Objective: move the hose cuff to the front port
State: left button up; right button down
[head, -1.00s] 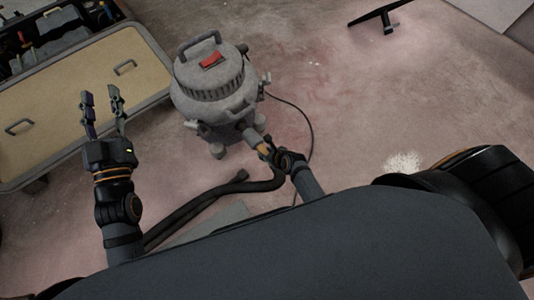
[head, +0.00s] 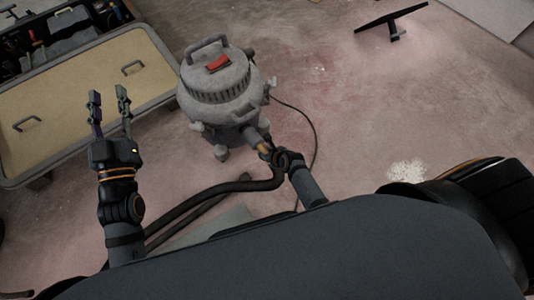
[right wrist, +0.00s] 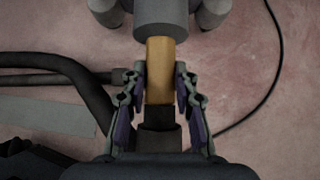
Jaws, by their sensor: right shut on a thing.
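The grey vacuum (head: 217,92) with a red switch stands on the floor in the head view. Its front port (head: 252,137) points down and right; the port also shows at the top of the right wrist view (right wrist: 161,20). The tan hose cuff (right wrist: 160,72) is between the fingers of my right gripper (right wrist: 161,85), which is shut on it. The cuff's far end meets the port's mouth; I cannot tell how deep it sits. The black hose (head: 205,190) runs left from the cuff. My left gripper (head: 109,101) is open and empty, left of the vacuum.
A tan-topped case or cart (head: 85,85) with handles stands at left, with a tool tray behind it. A thin black cable (head: 311,125) curves over the floor right of the vacuum. A dark T-shaped tool (head: 393,22) lies at upper right.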

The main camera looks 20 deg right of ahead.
jog(key=shift+w+a, duration=0.25)
jog(key=shift+w, duration=0.45)
jog(key=shift+w+r, duration=0.1)
jog(key=shift+w+a+r, duration=0.1)
jog(key=shift+w, duration=0.1)
jog(key=shift+w, duration=0.1)
jog(key=c, duration=1.4)
grip_release()
jog(key=shift+c, duration=0.2)
jog(key=o, duration=0.5)
jog(key=shift+s, duration=0.2)
